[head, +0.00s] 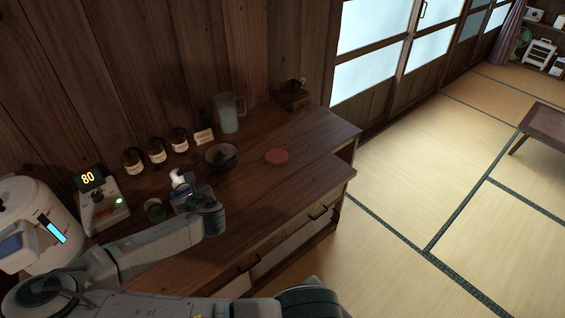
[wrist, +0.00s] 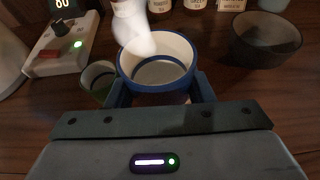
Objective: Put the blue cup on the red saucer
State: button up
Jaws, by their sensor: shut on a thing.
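The blue cup (wrist: 157,62) has a blue rim and a pale inside. In the wrist view it stands between the fingers of my gripper (wrist: 160,97), which is shut on it. In the head view my gripper (head: 188,193) is over the left part of the wooden counter and mostly hides the cup. A blurred white shape (wrist: 133,28) overlaps the cup's far rim; I cannot tell what it is. The red saucer (head: 277,156) lies flat and empty on the counter, to the right of my gripper and apart from it.
A dark bowl (head: 221,157) stands between my gripper and the saucer, slightly farther back. A green cup (head: 154,209) is close left. A device reading 80 (head: 99,205), several jars (head: 157,151) and a clear pitcher (head: 228,113) line the back. Counter around the saucer is clear.

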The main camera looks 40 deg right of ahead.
aim_at(277, 154)
jog(key=k, duration=1.1)
jog(key=z, duration=0.5)
jog(key=i, duration=0.65)
jog(key=z, duration=0.7)
jog(key=i, duration=0.9)
jog(key=u, duration=0.15)
